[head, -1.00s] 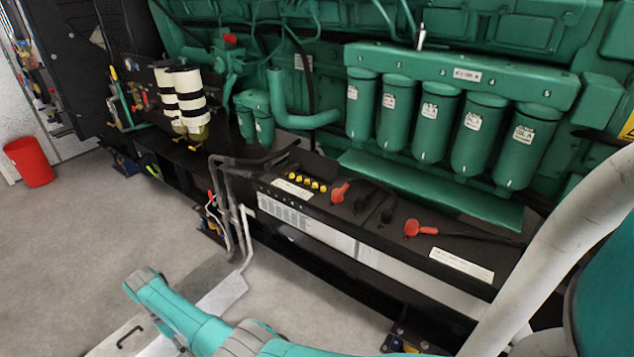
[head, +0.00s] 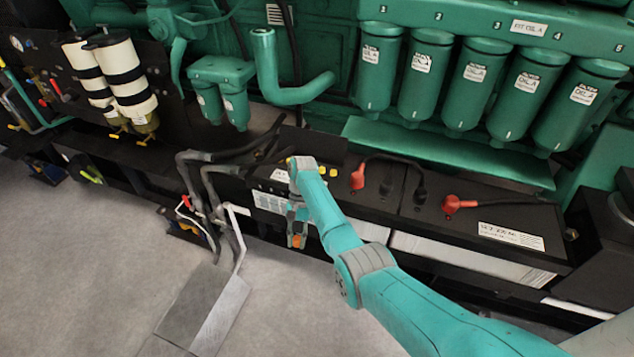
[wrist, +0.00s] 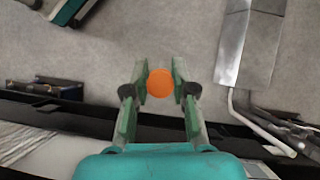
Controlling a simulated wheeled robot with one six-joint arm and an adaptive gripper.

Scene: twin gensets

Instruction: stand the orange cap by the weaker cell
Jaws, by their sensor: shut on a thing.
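The orange cap (wrist: 160,84) is between my gripper's fingers (wrist: 159,88) in the wrist view, seen as a round orange disc. In the head view my gripper (head: 297,232) points down in front of the left battery (head: 268,203), with a little orange showing at its tip. My gripper is shut on the cap, above the grey floor. My arm hides part of the left battery and most of its yellow plugs. The right battery (head: 425,212) has a red terminal cover (head: 458,204) and a white label (head: 510,237). I cannot read which cell is weaker.
Green oil filters (head: 471,86) line the engine above the batteries. Dark hoses and a pale pipe (head: 238,238) stand left of my gripper. A grey metal plate (head: 205,306) lies on the floor. Open floor (head: 80,260) is at the left.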

